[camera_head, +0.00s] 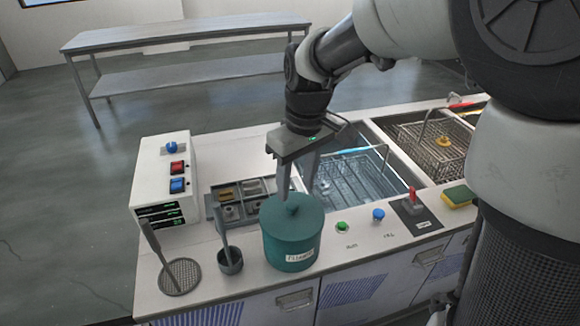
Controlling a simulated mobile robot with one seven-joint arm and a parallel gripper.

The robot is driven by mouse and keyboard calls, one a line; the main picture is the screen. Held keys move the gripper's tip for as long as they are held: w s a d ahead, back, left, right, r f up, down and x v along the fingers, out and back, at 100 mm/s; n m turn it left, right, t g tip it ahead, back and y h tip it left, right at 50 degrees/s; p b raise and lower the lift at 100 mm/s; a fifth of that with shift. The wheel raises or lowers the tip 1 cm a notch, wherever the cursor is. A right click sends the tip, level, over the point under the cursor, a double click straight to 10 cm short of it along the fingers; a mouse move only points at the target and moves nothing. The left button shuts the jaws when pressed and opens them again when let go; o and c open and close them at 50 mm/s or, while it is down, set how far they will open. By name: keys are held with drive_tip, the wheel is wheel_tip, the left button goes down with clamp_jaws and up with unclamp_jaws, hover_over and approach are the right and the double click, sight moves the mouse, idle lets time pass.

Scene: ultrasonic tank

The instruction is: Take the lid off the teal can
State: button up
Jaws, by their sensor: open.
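The teal can (290,248) stands upright on the white counter near its front edge. It has a white label on its front. Its teal lid (278,212) is on top, with a small round knob (292,207) in the middle. My gripper (296,192) points down from above, directly over the lid, with its fingers open. The fingertips are at about the height of the knob. I cannot tell whether they touch it, and part of the knob and the rear of the lid are hidden behind the fingers.
A sectioned tray (216,205) and a small cup with a handle (231,262) stand left of the can. A mesh skimmer (180,277) lies further left, before a control box (165,178). Water-filled tanks (350,178) are behind right. Buttons (342,228) and a sponge (457,196) are right.

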sight(292, 205)
drive_tip(key=f, duration=0.5)
drive_tip(key=shift+w+a+f, duration=0.15)
drive_tip(key=shift+a+f, duration=0.2)
clamp_jaws()
drive_tip(key=shift+r, duration=0.1)
